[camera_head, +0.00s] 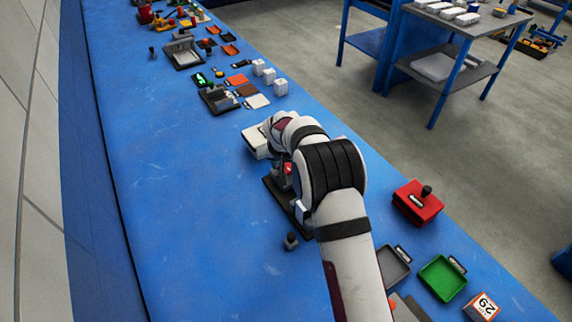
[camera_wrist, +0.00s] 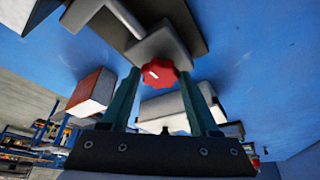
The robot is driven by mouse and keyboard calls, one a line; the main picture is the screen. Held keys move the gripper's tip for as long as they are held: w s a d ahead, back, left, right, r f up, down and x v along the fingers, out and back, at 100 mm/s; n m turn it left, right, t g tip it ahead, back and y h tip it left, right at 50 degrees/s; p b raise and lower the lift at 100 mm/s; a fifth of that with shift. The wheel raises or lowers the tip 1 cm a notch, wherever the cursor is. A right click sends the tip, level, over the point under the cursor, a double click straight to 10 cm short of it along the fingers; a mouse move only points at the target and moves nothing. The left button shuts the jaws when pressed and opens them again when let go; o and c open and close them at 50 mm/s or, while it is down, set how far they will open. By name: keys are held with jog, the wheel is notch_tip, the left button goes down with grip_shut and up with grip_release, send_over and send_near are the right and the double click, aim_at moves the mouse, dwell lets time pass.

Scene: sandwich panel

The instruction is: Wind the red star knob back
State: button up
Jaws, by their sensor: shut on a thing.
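The red star knob (camera_wrist: 158,73) sits on a grey block (camera_wrist: 163,45) in the wrist view, with a small white mark on its face. My gripper (camera_wrist: 160,80) has one finger on each side of the knob and is shut on it. In the head view a bit of the red knob (camera_head: 288,168) shows beside my arm, over a dark base plate (camera_head: 278,200). My arm hides most of the fixture and the fingertips there.
A small dark knobbed piece (camera_head: 291,241) stands near the plate on the blue bench. A red box (camera_head: 417,203), a grey tray (camera_head: 393,268) and a green tray (camera_head: 441,279) lie to the right. The bench left of my arm is clear.

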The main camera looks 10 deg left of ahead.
jog(key=shift+c, duration=1)
jog(key=shift+n, duration=0.3)
jog(key=n+y, duration=0.1)
jog(key=n, duration=0.2)
jog(key=shift+d, duration=0.15)
jog(key=n+y, duration=0.1)
jog(key=n, duration=0.1)
jog(key=n+g+y, duration=0.1)
jog(key=n, duration=0.1)
jog(key=shift+w+d, duration=0.1)
jog(key=shift+w, duration=0.1)
jog(key=n+g, duration=0.1)
jog(key=n, duration=0.1)
jog(key=n+g, duration=0.1)
jog(key=n, duration=0.2)
jog(key=shift+w+d+y, duration=0.1)
jog(key=shift+w+y, duration=0.05)
jog(key=shift+y, duration=0.25)
jog(key=shift+w+n+g, duration=0.1)
jog(key=shift+n+g, duration=0.6)
jog(key=shift+n, duration=1.5)
